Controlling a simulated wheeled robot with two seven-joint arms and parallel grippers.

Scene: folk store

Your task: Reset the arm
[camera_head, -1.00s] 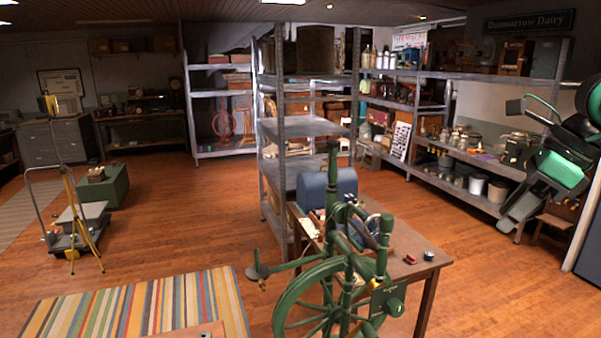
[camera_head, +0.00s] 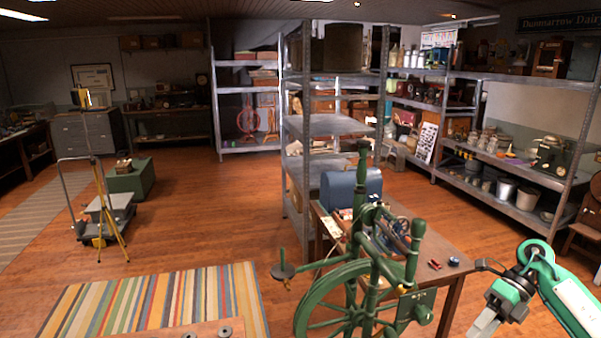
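My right arm (camera_head: 553,285) is green, black and white and comes in at the lower right of the head view. It is bent, and its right gripper (camera_head: 484,322) points down and to the left near the bottom edge. I cannot tell whether its fingers are open or shut. I see no object in it. My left arm and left gripper are not in view.
A green spinning wheel (camera_head: 350,295) stands ahead, by a wooden table (camera_head: 425,267) bearing a blue box (camera_head: 349,187). Metal shelves (camera_head: 335,125) stand behind. A striped rug (camera_head: 160,305) lies lower left. Open wooden floor (camera_head: 215,205) is left of the shelves.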

